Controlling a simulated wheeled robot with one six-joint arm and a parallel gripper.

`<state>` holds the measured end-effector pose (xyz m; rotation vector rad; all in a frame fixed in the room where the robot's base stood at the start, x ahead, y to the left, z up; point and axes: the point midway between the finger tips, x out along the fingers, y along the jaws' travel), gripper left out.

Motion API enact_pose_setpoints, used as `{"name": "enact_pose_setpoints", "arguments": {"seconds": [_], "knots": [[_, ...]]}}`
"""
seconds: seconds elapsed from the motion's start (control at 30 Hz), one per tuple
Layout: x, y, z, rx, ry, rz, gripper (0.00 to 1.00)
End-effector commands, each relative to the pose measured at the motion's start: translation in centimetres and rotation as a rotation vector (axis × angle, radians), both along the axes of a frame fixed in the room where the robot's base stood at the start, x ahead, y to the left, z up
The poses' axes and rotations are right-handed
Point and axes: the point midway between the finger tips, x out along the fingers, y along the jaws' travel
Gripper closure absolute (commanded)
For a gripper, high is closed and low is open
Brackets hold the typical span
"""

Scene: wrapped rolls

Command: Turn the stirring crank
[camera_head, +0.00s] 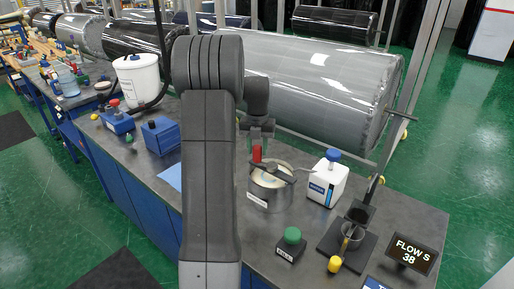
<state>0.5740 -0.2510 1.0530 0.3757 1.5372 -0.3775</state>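The stirring crank is a dark bar across the top of a round metal pot (270,193), with an upright red handle (257,154) at its far left end. The pot stands on the grey bench and holds something pale. My gripper (257,138) points down directly above the red handle, its fingertips at or very close to the handle's top. Whether the fingers touch the handle, and how far apart they are, I cannot tell. My arm hides the bench left of the pot.
A white container with a blue cap (325,180) stands right of the pot. A green button (291,237) is in front, with a dark stand with a yellow knob (336,263) and a flow display (411,253) to the right. Large wrapped rolls (310,80) lie behind. Blue boxes (160,133) sit left.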

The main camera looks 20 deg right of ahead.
Motion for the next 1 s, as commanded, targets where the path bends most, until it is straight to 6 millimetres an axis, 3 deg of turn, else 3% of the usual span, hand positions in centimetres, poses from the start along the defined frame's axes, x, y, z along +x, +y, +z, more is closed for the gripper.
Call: {"name": "enact_pose_setpoints", "arguments": {"seconds": [0.07, 0.47, 1.0], "knots": [[0.0, 0.0, 0.0, 0.0, 0.0, 0.0, 0.5], [0.1, 0.0, 0.8, 0.0, -0.003, -0.001, 0.5], [0.1, 0.0, 11.7, 0.0, -0.003, 0.0, 0.5]]}}
